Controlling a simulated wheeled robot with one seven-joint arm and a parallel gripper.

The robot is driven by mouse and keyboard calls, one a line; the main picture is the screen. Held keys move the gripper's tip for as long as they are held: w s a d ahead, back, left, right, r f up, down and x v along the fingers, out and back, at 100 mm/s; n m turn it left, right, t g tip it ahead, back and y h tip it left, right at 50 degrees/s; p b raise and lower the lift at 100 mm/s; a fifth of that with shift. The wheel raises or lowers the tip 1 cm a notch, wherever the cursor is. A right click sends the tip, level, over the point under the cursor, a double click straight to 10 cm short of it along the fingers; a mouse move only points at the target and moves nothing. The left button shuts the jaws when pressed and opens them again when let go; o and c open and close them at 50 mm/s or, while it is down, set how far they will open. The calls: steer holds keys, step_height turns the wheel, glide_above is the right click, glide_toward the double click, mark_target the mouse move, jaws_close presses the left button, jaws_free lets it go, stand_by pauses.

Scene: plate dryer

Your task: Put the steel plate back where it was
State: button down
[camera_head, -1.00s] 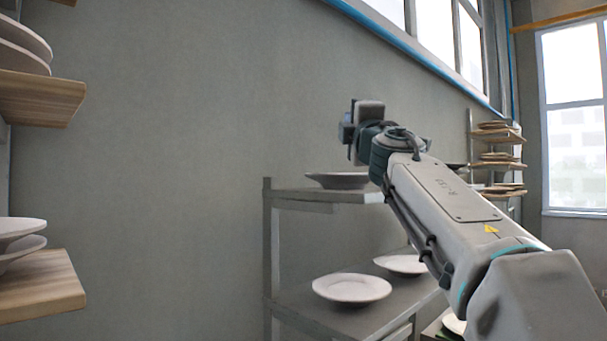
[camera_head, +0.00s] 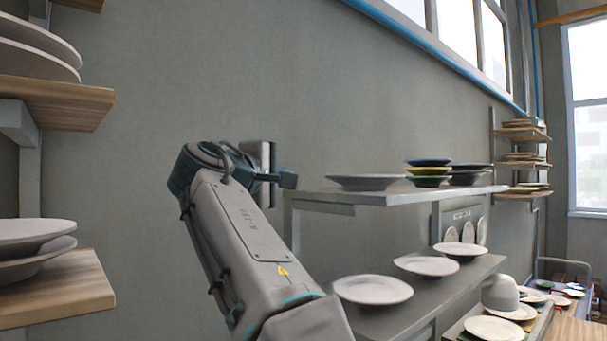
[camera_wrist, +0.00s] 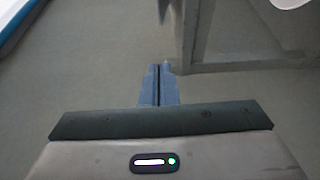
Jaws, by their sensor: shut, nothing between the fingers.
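My gripper (camera_head: 283,180) is up beside the left end of the rack's top shelf, with the bare wall behind it. In the wrist view its two fingers (camera_wrist: 159,72) are together with nothing between them. Pale plates (camera_head: 373,289) and (camera_head: 427,266) lie in a row on the shelf below, with another pale plate (camera_head: 461,250) farther back.
Stacked coloured plates (camera_head: 429,172) and dark plates (camera_head: 470,175) stand farther along the top shelf. Wooden shelves (camera_head: 55,285) with plates stick out at the left. A lower counter at right holds a white bowl (camera_head: 500,293) and dishes. The wall space between is clear.

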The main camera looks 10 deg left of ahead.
mark_target(330, 176)
steer(key=w+d+p, duration=0.1)
steer(key=w+d, duration=0.1)
steer(key=w, duration=0.1)
steer(key=w+d+p, duration=0.1)
steer(key=w+d, duration=0.1)
steer(key=w, duration=0.1)
steer(key=w+d+p, duration=0.1)
steer(key=w+d, duration=0.1)
steer(key=w, duration=0.1)
steer(key=shift+d, duration=0.35)
steer(key=shift+s, duration=0.1)
